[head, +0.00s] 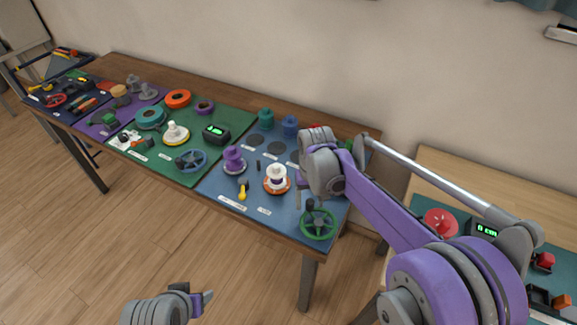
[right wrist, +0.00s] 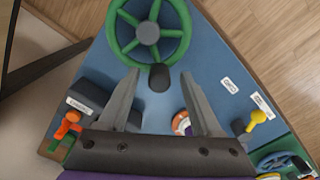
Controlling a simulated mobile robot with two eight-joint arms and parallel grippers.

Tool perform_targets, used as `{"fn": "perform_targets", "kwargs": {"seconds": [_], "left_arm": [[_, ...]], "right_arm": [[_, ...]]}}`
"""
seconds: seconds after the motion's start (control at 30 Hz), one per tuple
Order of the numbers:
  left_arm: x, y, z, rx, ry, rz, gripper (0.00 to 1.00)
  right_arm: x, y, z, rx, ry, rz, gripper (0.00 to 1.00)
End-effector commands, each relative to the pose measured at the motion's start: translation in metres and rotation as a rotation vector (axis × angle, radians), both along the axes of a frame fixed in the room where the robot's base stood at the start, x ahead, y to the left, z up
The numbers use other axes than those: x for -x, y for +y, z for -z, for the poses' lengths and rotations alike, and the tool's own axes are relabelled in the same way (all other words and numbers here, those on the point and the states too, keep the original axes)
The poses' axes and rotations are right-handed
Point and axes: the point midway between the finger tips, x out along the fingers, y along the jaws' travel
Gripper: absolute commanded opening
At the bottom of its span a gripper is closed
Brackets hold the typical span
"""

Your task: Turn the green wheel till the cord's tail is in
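The green wheel (head: 319,222) lies at the front right corner of the blue mat. In the right wrist view the green wheel (right wrist: 148,33) shows at the top, with a dark handle knob (right wrist: 159,77) on its near rim. My right gripper (right wrist: 160,73) is open, its fingertips on either side of the knob, with gaps visible. In the head view my right gripper (head: 303,197) is partly hidden by its own arm. My left gripper (head: 205,298) is low in front, away from the table; its opening is unclear. I cannot make out the cord's tail.
A white and orange spool (head: 277,179), a purple spool (head: 233,160) and a yellow-handled tool (head: 243,189) stand left of the wheel. A blue wheel (head: 191,160) is on the green mat (head: 225,130). A second table with a red disc (head: 440,222) is at right.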

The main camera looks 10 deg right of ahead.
Motion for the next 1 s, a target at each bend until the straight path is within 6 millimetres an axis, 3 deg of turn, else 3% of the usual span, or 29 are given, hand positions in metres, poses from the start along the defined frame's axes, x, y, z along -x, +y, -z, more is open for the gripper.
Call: {"fn": "perform_targets", "kwargs": {"seconds": [0.37,0.8,1.0], "left_arm": [[0.000,0.000,-0.001,0.000,0.000,0.000,0.60],[-0.002,0.000,-0.007,0.000,-0.003,0.000,0.60],[-0.002,0.000,-0.008,0.000,-0.004,0.000,0.60]], "right_arm": [[0.000,0.000,-0.009,0.001,0.000,0.000,0.66],[0.000,0.000,-0.090,0.000,0.000,0.000,0.66],[0.000,0.000,-0.107,0.000,0.000,0.000,0.66]]}}
